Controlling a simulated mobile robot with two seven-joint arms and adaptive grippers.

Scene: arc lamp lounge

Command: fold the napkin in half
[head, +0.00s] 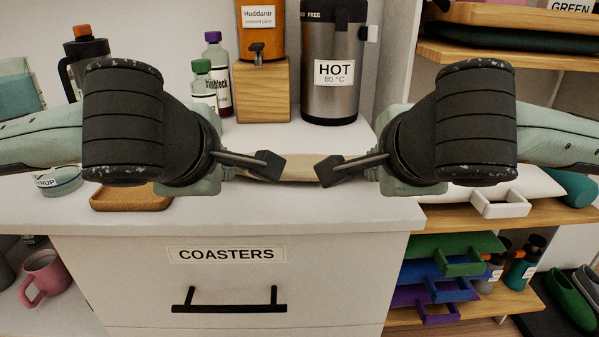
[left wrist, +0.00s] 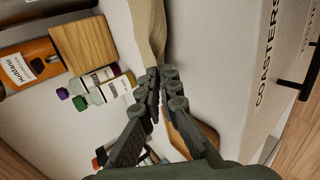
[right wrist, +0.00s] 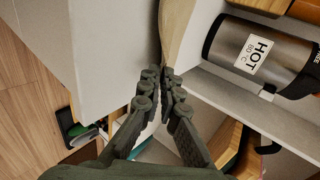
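The napkin (head: 291,170) is a beige cloth on the white counter, seen in the head view between my two grippers and partly hidden behind them. My left gripper (head: 267,166) is shut at its left end; in the left wrist view the cloth (left wrist: 149,30) narrows to the fingertips (left wrist: 161,74). My right gripper (head: 332,171) is shut at its right end; in the right wrist view the cloth (right wrist: 175,30) also tapers into the fingertips (right wrist: 163,75). The fingertips of both grippers point inward, toward each other, low over the counter near its front.
Behind the napkin stand a wooden block (head: 263,95) under an orange dispenser (head: 262,28), a steel HOT urn (head: 332,98) and bottles (head: 204,86). Below the counter edge is the COASTERS drawer (head: 335,270); shelves stand at right.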

